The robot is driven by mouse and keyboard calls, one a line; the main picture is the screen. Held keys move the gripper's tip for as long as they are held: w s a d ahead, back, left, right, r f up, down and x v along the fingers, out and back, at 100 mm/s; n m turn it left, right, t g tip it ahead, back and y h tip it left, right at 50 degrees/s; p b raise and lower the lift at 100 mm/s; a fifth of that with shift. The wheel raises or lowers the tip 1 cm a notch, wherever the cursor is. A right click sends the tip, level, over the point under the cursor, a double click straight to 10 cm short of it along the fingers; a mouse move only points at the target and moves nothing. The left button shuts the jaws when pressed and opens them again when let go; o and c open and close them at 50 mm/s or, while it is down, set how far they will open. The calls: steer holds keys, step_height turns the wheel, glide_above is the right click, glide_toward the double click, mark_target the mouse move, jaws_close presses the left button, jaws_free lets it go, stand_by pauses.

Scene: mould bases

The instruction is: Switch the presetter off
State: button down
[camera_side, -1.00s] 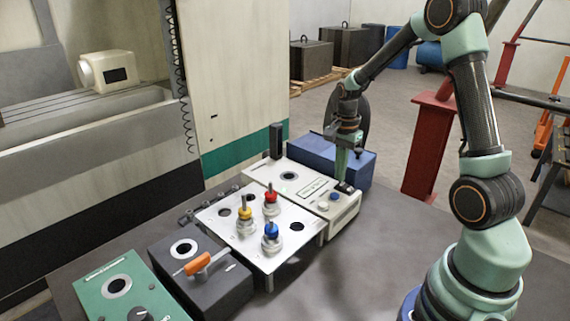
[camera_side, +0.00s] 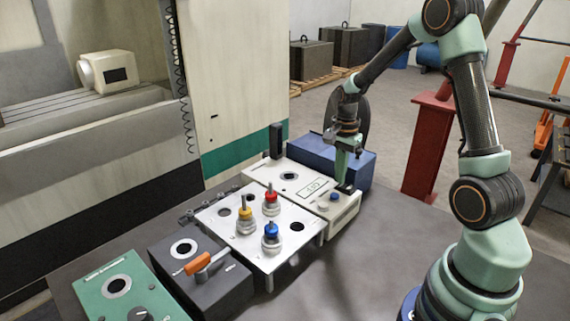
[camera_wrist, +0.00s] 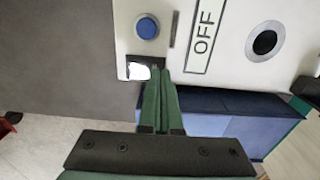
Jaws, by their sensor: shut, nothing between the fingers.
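The presetter (camera_side: 268,174) is a cream box at the back of the bench, with a round dark socket, a blue button and a framed display. In the wrist view its display (camera_wrist: 203,45) reads OFF, beside the blue button (camera_wrist: 147,27). My gripper (camera_side: 343,180) is shut and empty, pointing down at the box's right end. In the wrist view my gripper (camera_wrist: 166,72) has its fingertips at the edge of a dark-framed switch (camera_wrist: 141,70) with a bright patch. The fingers partly hide the switch; I cannot tell whether they touch it.
A white plate (camera_side: 219,226) with red, yellow and blue knobbed holders stands left of the presetter. Nearer are a dark box (camera_side: 228,283) with an orange handle and a green box (camera_side: 140,275). A blue box (camera_side: 318,152) sits behind.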

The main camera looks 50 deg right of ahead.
step_height(320, 180, up, 7)
steer(key=shift+f, duration=0.15)
stand_by(0.6)
steer(key=s+a+r+n+t, duration=0.2)
steer(key=s+a+r+n, duration=0.2)
steer(key=a+n, duration=0.5)
steer(key=s+a+r+n+t, duration=0.3)
steer(key=s+a+r+n, duration=0.1)
steer(key=a+n, duration=0.5)
steer(key=shift+a+r+t, duration=0.25)
steer(key=shift+r+t, duration=0.05)
steer(key=shift+r, duration=0.6)
